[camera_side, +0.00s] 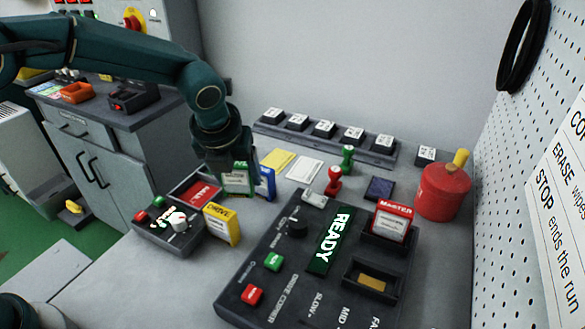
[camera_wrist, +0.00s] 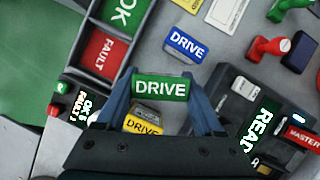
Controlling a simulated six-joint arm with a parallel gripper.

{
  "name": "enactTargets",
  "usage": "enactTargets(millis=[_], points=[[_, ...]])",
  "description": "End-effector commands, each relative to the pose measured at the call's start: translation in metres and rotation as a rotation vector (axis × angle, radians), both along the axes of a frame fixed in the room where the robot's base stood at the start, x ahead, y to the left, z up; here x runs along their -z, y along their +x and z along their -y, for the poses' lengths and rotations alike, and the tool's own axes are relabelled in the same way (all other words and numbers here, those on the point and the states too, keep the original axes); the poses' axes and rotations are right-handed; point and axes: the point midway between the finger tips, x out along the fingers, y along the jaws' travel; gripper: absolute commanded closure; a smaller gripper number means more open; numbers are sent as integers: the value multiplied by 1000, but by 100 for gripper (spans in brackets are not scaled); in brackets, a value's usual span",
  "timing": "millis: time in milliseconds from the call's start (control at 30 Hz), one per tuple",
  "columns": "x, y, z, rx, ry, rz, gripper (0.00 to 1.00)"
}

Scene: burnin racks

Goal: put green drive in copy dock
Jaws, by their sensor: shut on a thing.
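My gripper (camera_side: 237,164) is shut on the green drive (camera_side: 236,180) and holds it beside the blue drive (camera_side: 266,184). In the wrist view, the green drive (camera_wrist: 160,88) sits between both fingers, its DRIVE label facing the camera. The dark drive copier (camera_side: 268,238) stands to the right, with a lit READY screen (camera_side: 329,240). Its rear dock holds a red-labelled master drive (camera_side: 393,221). Its front copy dock (camera_side: 371,281) is empty, with a gold strip inside. I cannot tell whether the green drive still touches the table.
A yellow drive (camera_side: 221,225) stands near the small control box (camera_side: 170,232). The red FAULT tray (camera_side: 196,192) lies left of my gripper; an OK tray (camera_wrist: 122,12) adjoins it. Red (camera_side: 334,181) and green (camera_side: 347,158) stamps and a red canister (camera_side: 444,190) stand behind the copier.

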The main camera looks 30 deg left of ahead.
Motion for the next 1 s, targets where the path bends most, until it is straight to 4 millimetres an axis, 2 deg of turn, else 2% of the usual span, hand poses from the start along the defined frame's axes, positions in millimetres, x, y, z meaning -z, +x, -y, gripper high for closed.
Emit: enactTargets(millis=[167, 433, 867, 900, 933, 1000], points=[[8, 3, 10, 1, 2, 0, 90], [43, 2, 9, 0, 2, -3, 90], [49, 2, 9, 0, 1, 0, 90], [49, 2, 9, 0, 1, 0, 15], [49, 2, 9, -1, 0, 0, 4], [48, 2, 9, -1, 0, 0, 1]])
